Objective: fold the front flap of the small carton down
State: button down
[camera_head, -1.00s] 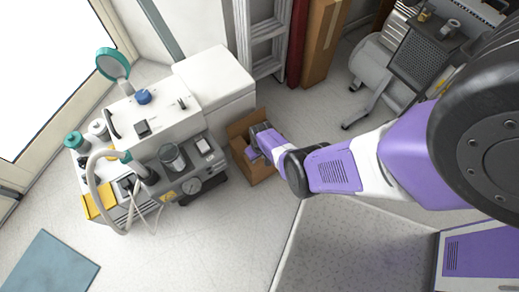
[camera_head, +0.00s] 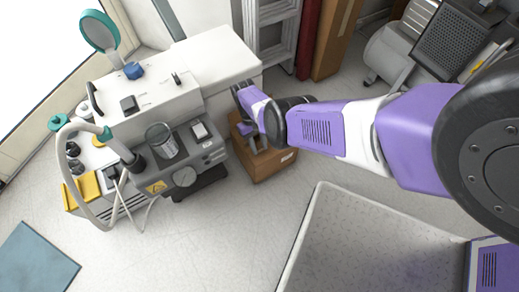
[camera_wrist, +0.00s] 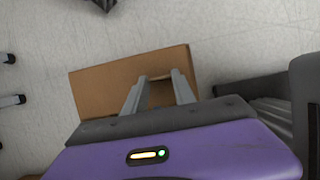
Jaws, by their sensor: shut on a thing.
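The small carton (camera_head: 268,166) is a brown cardboard box on the floor beside the white machine cabinet. My gripper (camera_head: 258,143) is at its top, and the arm reaches in from the right. In the wrist view a broad brown cardboard panel of the carton (camera_wrist: 105,85) lies past the fingers. The two grey fingers of my gripper (camera_wrist: 160,76) stand a little apart at this cardboard, with a brown edge between their tips. My gripper is shut on the carton's cardboard; I cannot tell which flap this is. My gripper and wrist hide much of the carton's top.
The dental machine (camera_head: 165,140) with hoses and a gauge stands close at the carton's left. A ladder (camera_head: 272,35) and a tall brown box (camera_head: 335,35) stand behind it. A grey-topped surface (camera_head: 370,245) is at the front right.

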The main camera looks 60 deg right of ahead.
jog(key=shift+w+d+f, duration=0.1)
jog(key=shift+w+d, duration=0.05)
dwell(0.3)
jog(key=c, duration=1)
grip_release()
jog(key=p+v, duration=0.2)
jog(key=v, duration=0.5)
jog(key=shift+w+r+p, duration=0.15)
jog(key=shift+r+p, duration=0.15)
jog(key=shift+r, duration=0.05)
